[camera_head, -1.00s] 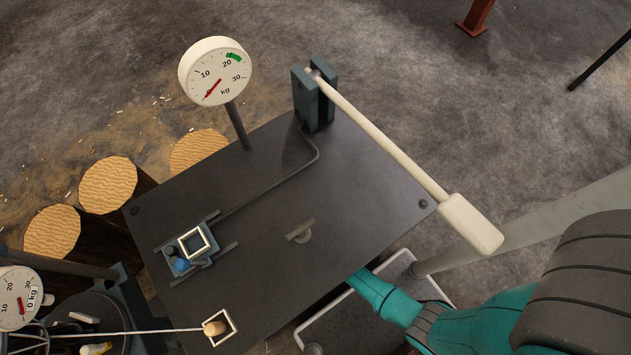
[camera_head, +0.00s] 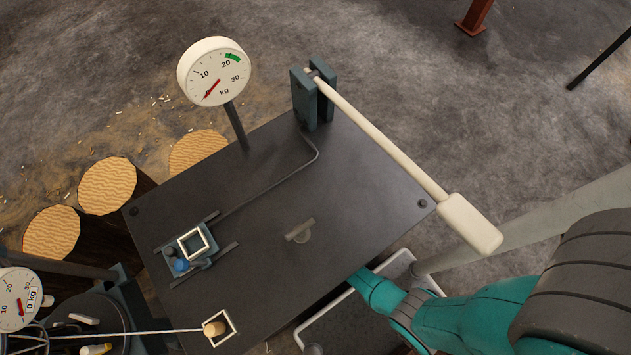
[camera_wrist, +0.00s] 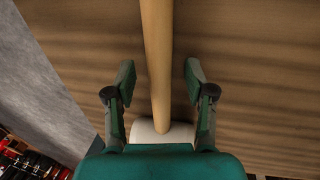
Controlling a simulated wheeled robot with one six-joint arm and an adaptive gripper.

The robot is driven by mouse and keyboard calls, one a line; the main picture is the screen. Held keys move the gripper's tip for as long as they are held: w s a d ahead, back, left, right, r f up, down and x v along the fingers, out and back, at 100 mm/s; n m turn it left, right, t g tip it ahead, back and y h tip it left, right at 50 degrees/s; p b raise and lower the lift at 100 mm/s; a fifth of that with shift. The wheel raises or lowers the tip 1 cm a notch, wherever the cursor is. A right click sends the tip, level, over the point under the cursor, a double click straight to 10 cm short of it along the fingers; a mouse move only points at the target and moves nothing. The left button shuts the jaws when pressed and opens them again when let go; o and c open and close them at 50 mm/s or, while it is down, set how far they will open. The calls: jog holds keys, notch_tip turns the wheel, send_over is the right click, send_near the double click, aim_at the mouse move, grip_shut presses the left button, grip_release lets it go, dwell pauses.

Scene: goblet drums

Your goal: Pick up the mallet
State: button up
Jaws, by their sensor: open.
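The mallet shows only in the wrist view, with a long pale wooden handle (camera_wrist: 157,55) running up the picture and a white head (camera_wrist: 146,132) at the bottom, partly hidden by my gripper's body. My gripper (camera_wrist: 159,82) is open, with one finger on each side of the handle. Gaps show between the handle and both fingers. How far the handle lies in depth from the fingertips I cannot tell. In the head view my gripper is hidden below the dark tabletop and the mallet does not show.
A dark table (camera_head: 350,215) bears a long cream lever (camera_head: 385,140) reaching past its right edge and a dial gauge (camera_head: 214,72). Wooden stumps (camera_head: 107,185) stand at the left. A brown wooden surface (camera_wrist: 245,80) lies behind the handle.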

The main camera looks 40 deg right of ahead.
grip_shut()
jog(key=shift+r, duration=0.1)
